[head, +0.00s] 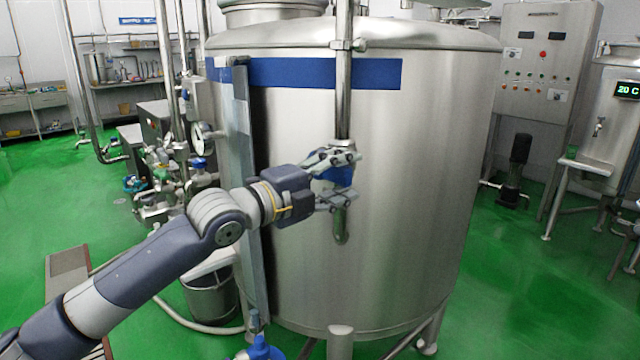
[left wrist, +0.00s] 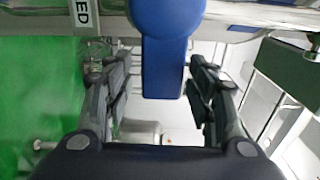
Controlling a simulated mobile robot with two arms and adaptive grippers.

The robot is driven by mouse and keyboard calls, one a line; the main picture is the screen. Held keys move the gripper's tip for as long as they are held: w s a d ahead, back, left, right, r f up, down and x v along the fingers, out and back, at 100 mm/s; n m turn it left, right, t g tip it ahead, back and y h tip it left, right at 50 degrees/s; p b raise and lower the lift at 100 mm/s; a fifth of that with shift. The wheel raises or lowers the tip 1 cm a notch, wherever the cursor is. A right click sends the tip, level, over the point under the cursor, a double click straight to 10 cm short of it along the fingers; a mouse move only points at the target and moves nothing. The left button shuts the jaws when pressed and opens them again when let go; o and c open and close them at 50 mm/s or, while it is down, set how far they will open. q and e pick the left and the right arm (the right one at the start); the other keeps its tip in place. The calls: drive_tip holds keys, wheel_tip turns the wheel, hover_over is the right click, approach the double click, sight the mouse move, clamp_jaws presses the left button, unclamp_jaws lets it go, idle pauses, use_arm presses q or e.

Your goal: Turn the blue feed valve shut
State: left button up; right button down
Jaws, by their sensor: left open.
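The blue feed valve handle (head: 338,174) sits on the vertical steel pipe in front of the big tank. In the left wrist view the blue handle (left wrist: 165,65) hangs down from the top between the two fingers, with a gap on each side. A tag ending in "ED" shows at its upper left. My left gripper (head: 345,179) is open around the handle, one finger above and one below in the head view. The gripper hides part of the valve. My right gripper is not in view.
The steel tank (head: 400,200) stands close behind the valve. Another blue handle (head: 260,349) shows at the bottom edge. A pump and pipe cluster (head: 165,185) is at left, and a control cabinet (head: 548,60) is at right.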

use_arm(q)
drive_tip(key=v, duration=1.1)
drive_tip(key=shift+s+a, duration=0.15)
drive_tip(key=shift+a, duration=0.05)
